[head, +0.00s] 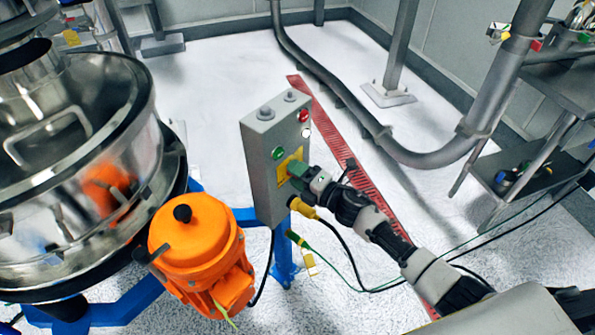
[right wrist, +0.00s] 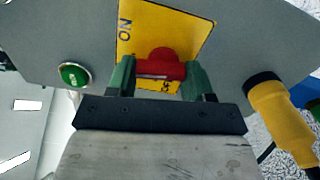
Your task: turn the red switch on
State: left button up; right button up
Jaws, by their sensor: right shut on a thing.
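A grey control box (head: 259,165) stands upright in the middle of the head view, with a yellow plate (head: 284,168) on its front. In the right wrist view, the red switch (right wrist: 160,66) sits on the yellow plate (right wrist: 185,22), which reads "ON" at its left; lettering below the switch is partly covered. My right gripper (right wrist: 160,76) is at the switch, its two green fingers on either side of the red handle and shut on it. In the head view, my right gripper (head: 297,170) covers the switch. My left gripper is not in view.
A green button (right wrist: 75,75) and a yellow cable plug (right wrist: 275,108) flank the switch. The box also carries a red button (head: 304,115). A steel sifter (head: 75,190) and orange motor (head: 195,240) stand close at left. Cables hang below my right arm.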

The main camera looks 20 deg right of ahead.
jog(key=shift+m+p, duration=0.3)
jog(key=shift+m, duration=0.6)
jog(key=o, duration=0.9)
jog(key=shift+d, duration=0.1)
jog(key=shift+s, duration=0.1)
jog(key=b+v, duration=0.1)
jog(key=v, duration=0.9)
jog(key=shift+s+d, duration=0.25)
